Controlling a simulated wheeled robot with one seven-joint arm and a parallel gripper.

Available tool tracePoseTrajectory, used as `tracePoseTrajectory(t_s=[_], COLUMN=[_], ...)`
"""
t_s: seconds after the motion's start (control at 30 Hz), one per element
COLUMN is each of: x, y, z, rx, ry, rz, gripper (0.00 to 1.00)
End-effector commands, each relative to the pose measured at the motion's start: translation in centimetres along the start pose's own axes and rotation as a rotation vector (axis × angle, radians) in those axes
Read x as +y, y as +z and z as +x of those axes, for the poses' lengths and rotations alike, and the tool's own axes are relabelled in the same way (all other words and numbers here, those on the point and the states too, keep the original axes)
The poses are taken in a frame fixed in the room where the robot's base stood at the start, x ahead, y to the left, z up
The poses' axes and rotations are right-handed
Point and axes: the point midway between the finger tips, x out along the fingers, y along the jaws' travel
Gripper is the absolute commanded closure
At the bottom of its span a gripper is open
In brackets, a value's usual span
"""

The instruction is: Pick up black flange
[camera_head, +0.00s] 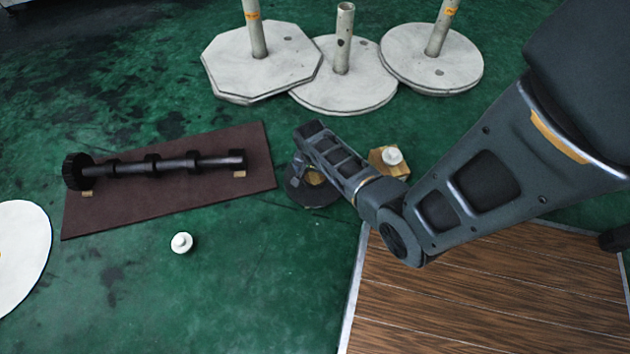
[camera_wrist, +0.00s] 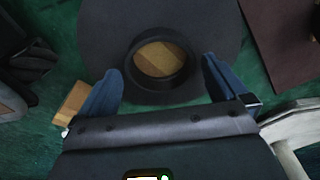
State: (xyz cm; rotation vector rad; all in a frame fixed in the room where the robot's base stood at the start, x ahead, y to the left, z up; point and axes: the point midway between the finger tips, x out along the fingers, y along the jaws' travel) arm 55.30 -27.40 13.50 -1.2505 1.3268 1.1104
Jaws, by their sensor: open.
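The black flange (camera_head: 318,198) is a dark round disc on the green floor, partly hidden by my arm in the head view. In the wrist view the flange (camera_wrist: 205,30) shows a raised ring hub with wood-coloured material visible through its hole. My gripper (camera_wrist: 160,82) is open, with one blue-grey finger on each side of the hub's near part. I cannot tell whether the fingers touch it. In the head view my gripper (camera_head: 302,168) is over the flange.
A wooden block with a white knob (camera_head: 392,157) stands right of the flange. A brown mat (camera_head: 220,195) with a black shaft (camera_head: 165,164) lies left. A white knob (camera_head: 181,243) is on the floor.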

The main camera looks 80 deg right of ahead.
Motion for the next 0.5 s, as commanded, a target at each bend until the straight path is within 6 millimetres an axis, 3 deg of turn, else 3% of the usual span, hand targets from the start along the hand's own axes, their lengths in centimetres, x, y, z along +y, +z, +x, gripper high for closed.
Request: tracePoseTrajectory(t_s=[0.1, 0.33, 0.5], x=[-0.04, -0.05, -0.05], y=[-0.06, -0.06, -0.04], z=[1.38, 1.26, 1.26], rx=[0.001, 0.001, 0.001], ry=[-0.001, -0.001, -0.001], rz=[0.000, 0.000, -0.001], gripper=[0.00, 0.00, 0.16])
